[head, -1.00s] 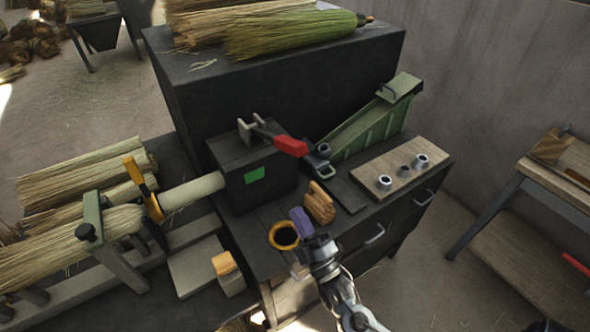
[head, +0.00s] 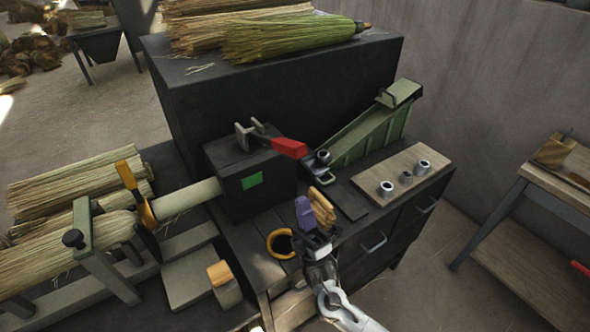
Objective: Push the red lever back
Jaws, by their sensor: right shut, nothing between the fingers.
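The red lever (head: 289,148) sticks out to the right from a metal bracket on top of the black machine box (head: 250,178), which has a green label. My right gripper (head: 306,228) is at the front of the dark bench, below and in front of the lever and apart from it. It is shut and empty. A purple piece (head: 304,212) shows at its tip; I cannot tell whether it is part of the gripper. My left gripper is out of the picture.
A yellow ring (head: 280,243) and a wooden block (head: 322,207) are close to my right gripper. A board with metal sockets (head: 405,172) and a green ramp (head: 368,128) stand to the right. A broom bundle (head: 75,246) lies at left.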

